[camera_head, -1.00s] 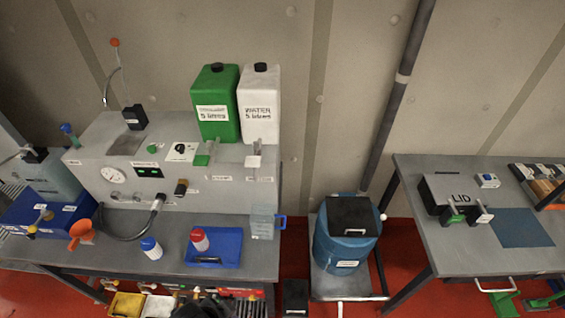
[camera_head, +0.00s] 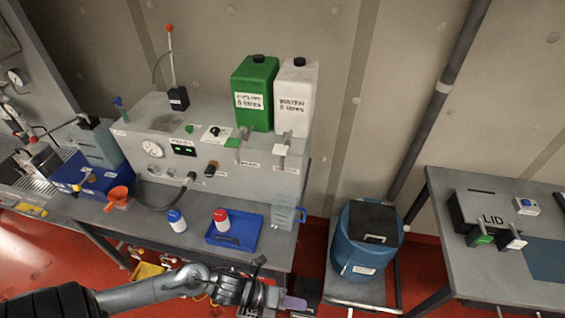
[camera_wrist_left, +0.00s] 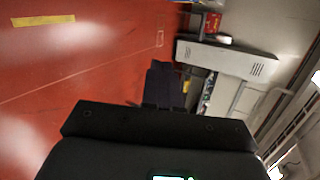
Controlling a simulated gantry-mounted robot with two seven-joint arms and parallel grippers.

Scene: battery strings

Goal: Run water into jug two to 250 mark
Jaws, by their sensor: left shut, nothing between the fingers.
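The white container (camera_head: 296,92), labelled water, stands on the grey unit beside a green one (camera_head: 254,92). Its tap (camera_head: 282,147) hangs at the unit's front edge. My left gripper (camera_head: 292,303) is shut and empty, in front of the bench and below the jug in the picture. Its dark fingers (camera_wrist_left: 163,86) also show in the left wrist view, over red floor. My right gripper is not in view.
A blue tray (camera_head: 245,241) with a red-capped bottle (camera_head: 221,219) lies left of the jug. A blue-capped bottle (camera_head: 177,221) and an orange funnel (camera_head: 117,196) stand farther left. A blue drum (camera_head: 364,240) stands right of the bench, before another table (camera_head: 520,283).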

